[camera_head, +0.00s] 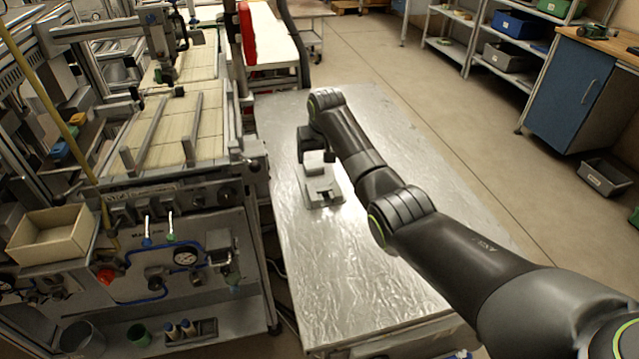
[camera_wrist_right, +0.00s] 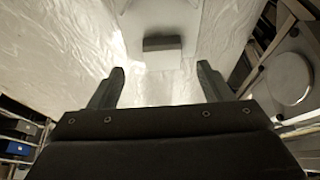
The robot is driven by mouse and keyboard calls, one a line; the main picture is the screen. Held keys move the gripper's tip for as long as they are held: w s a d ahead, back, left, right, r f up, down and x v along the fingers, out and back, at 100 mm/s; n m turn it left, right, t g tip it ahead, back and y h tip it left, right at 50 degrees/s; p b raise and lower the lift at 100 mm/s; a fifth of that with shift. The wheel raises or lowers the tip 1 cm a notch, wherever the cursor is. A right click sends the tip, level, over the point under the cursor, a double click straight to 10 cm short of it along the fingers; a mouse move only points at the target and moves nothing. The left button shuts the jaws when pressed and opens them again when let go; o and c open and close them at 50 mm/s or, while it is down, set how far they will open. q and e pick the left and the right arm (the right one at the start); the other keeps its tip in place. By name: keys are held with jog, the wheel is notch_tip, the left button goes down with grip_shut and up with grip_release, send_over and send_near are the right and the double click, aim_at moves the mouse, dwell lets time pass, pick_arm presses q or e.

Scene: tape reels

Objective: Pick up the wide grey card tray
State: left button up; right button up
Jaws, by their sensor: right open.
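A light grey tray-like piece (camera_head: 312,192) with a raised block on it lies on the foil-covered table, below my right gripper (camera_head: 321,157). In the right wrist view its block (camera_wrist_right: 162,44) shows ahead of the fingertips, roughly centred between them. My right gripper (camera_wrist_right: 160,82) is open, with nothing between its fingers. The arm and gripper hide part of the grey piece in the head view, and I cannot tell the exact gap to it. My left gripper is not in view.
The silvery table (camera_head: 300,270) is otherwise largely clear. A machine with a gauge panel (camera_head: 180,265) stands close on the left, with a cream open box (camera_head: 50,238) on it. A blue cabinet (camera_head: 566,95) and a grey floor bin (camera_head: 606,178) are at right.

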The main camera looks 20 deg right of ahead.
aim_at(315, 166)
jog(key=shift+w+f, duration=0.25)
jog(key=shift+f, duration=0.2)
jog(key=shift+w+a+f, duration=0.15)
jog(key=shift+w+f, duration=0.1)
jog(key=shift+f, duration=0.45)
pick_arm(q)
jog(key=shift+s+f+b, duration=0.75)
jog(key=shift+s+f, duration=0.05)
pick_arm(e)
jog(key=shift+x, duration=1.55)
jog(key=shift+r, duration=0.1)
jog(key=shift+c, duration=0.3)
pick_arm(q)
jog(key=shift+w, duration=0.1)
pick_arm(e)
jog(key=c, duration=1.1)
